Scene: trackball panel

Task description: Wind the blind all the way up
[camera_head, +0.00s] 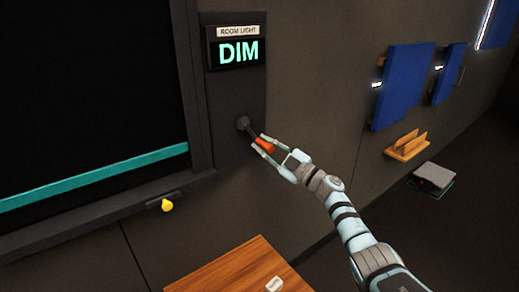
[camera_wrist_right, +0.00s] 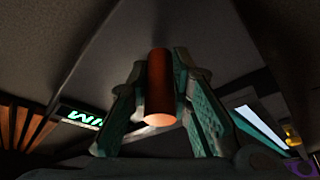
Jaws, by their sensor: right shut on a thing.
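The blind (camera_head: 85,85) is a large black panel in a dark frame at the left of the head view. A teal bar (camera_head: 95,177) crosses it near the bottom of the frame, with a dark strip below. Right of the frame, a crank (camera_head: 243,123) has a dark hub on a wall plate and an orange handle (camera_head: 266,146). My right gripper (camera_head: 263,147) is shut on the handle, which also shows between the fingers in the right wrist view (camera_wrist_right: 159,85). My left gripper is not in view.
A display (camera_head: 238,52) above the crank reads DIM under a ROOM LIGHT label. A yellow knob (camera_head: 167,205) sits below the frame. A wooden surface (camera_head: 225,268) is at the bottom. Blue panels (camera_head: 404,85) and a wooden holder (camera_head: 407,146) are on the right wall.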

